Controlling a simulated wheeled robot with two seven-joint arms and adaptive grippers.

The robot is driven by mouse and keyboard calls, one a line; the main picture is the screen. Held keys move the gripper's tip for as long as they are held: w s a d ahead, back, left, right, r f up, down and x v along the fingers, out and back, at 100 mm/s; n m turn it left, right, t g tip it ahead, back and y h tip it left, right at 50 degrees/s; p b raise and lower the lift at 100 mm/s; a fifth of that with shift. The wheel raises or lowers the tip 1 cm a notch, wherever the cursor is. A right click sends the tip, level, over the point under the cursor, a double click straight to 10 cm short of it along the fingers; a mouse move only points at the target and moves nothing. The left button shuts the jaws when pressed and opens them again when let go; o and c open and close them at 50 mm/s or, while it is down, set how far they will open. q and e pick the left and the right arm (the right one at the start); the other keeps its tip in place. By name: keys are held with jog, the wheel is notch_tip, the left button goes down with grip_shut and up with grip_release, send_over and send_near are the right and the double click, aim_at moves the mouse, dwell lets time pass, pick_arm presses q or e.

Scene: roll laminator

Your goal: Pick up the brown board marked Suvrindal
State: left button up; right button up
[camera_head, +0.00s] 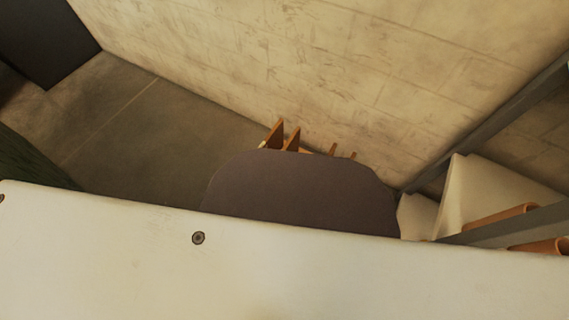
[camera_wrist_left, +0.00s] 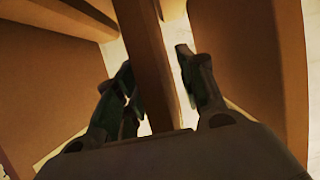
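In the left wrist view, a brown board (camera_wrist_left: 148,60) stands edge-on between the two fingers of my left gripper (camera_wrist_left: 157,66). The fingers are apart, one on each side of the board. A light gap shows between the board and the right-hand finger; the left-hand finger is close to it, and I cannot tell whether it touches. Other brown boards stand on the left (camera_wrist_left: 45,80) and on the right (camera_wrist_left: 240,50). No name is readable on any board. In the head view, only the tips of several brown boards (camera_head: 275,134) show. Neither gripper is visible there.
In the head view, a white panel with a screw (camera_head: 110,260) fills the front, and a dark rounded shape (camera_head: 300,190) hides most of the boards. A grey-framed rack with tan rolls (camera_head: 500,216) is at right. Bare floor (camera_head: 150,130) lies at left before a pale wall (camera_head: 330,70).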

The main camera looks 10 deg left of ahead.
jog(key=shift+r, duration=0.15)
pick_arm(q)
jog(key=shift+c, duration=0.7)
jog(key=c, duration=0.7)
grip_shut()
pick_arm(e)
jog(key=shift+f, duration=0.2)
pick_arm(q)
jog(key=shift+r, duration=0.25)
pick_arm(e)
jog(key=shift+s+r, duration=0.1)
